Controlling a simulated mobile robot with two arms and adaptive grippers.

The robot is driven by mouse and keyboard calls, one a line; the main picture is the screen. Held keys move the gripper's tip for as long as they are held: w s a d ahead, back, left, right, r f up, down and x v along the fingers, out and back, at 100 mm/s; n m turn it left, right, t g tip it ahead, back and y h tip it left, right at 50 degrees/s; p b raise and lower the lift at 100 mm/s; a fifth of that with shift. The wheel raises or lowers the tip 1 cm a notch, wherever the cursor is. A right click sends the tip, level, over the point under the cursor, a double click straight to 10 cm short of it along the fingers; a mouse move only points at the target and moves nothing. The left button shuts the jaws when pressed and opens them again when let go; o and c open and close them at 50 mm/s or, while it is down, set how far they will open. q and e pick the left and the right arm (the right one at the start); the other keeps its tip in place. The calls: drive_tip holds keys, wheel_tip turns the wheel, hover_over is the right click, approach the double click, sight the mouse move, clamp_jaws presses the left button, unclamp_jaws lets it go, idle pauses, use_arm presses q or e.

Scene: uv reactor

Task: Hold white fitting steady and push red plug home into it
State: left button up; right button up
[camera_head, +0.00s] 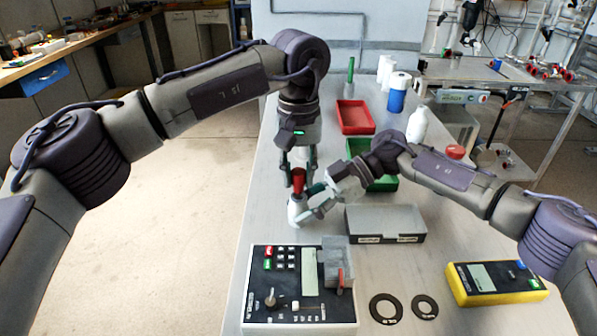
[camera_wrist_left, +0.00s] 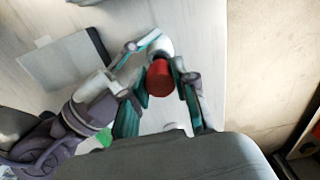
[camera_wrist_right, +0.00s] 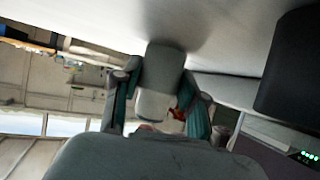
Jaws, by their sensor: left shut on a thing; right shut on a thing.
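The red plug (camera_head: 298,178) is held upright between the fingers of my left gripper (camera_head: 298,186), which comes down from above. In the left wrist view the red plug (camera_wrist_left: 160,78) sits between both fingers. The white fitting (camera_head: 294,210) is directly below the plug, low over the table. My right gripper (camera_head: 308,208) reaches it from the right and is shut on it. In the right wrist view the pale fitting (camera_wrist_right: 160,85) fills the gap between the fingers. The plug is in line with the fitting; how deep it sits is hidden by the fingers.
A control box (camera_head: 262,310), black rings (camera_head: 386,308) and a yellow meter (camera_head: 493,283) lie in front. The table's left edge is clear.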

sight(298, 187)
use_arm(q)
drive_tip(key=shift+f, duration=1.6)
drive_tip(key=o, duration=0.8)
drive_tip(key=shift+o, duration=0.2)
wheel_tip(298, 187, up, 12)
drive_tip(key=shift+f, duration=0.1)
